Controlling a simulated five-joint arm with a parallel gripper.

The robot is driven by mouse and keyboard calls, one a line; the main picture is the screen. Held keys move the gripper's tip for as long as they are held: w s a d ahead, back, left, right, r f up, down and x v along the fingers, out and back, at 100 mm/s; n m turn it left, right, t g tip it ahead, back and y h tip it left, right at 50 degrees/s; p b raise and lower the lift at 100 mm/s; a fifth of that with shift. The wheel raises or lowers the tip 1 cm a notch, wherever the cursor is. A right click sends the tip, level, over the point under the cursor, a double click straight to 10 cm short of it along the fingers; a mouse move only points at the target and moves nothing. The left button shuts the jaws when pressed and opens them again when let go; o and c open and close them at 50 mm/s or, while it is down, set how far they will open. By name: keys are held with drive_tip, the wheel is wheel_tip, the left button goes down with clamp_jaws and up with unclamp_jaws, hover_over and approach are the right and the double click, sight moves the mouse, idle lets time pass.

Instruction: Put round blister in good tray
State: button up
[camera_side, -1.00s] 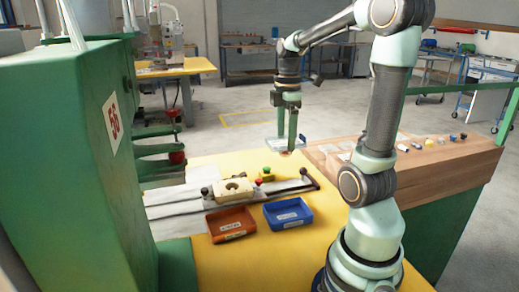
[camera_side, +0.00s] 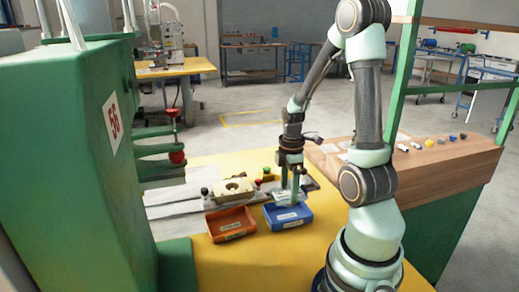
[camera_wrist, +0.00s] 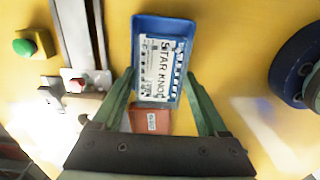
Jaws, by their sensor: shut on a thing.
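My gripper (camera_side: 292,199) is shut on a flat, clear blister pack (camera_wrist: 161,66), with one finger at each side edge. The pack bears a white card printed STAR KNOB and looks rectangular; I cannot make out a round shape. In the side view my gripper is low over the blue tray (camera_side: 304,219). In the wrist view the pack lies in line with the blue tray (camera_wrist: 177,26), inside its outline. I cannot tell whether it touches the tray floor. The orange tray (camera_side: 231,232) stands left of the blue one. The tray labels are too small to read.
A cream block with a round hole (camera_side: 232,189) stands behind the orange tray. A green button on a yellow box (camera_wrist: 24,46) and a red knob (camera_wrist: 77,84) are near. The wooden bench (camera_side: 455,160) at right holds several small parts. The yellow table (camera_side: 235,265) is clear in front.

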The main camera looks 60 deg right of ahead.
sight(288, 195)
drive_tip(key=shift+f, duration=2.1)
drive_tip(key=shift+f, duration=0.1)
drive_tip(key=o, duration=0.9)
drive_tip(key=shift+o, duration=0.2)
wheel_tip(288, 195, up, 12)
drive_tip(key=shift+f, duration=0.25)
drive_tip(key=w+a+r+m+t, duration=0.2)
drive_tip(key=a+r+m, duration=0.2)
drive_tip(key=a, duration=0.6)
drive_tip(key=w+a+r+m+t, duration=0.3)
drive_tip(key=a+r+m, duration=0.2)
drive_tip(key=a, duration=0.6)
drive_tip(key=shift+w+r+t, duration=0.2)
drive_tip(key=shift+r+t, duration=0.1)
drive_tip(key=shift+r, duration=0.3)
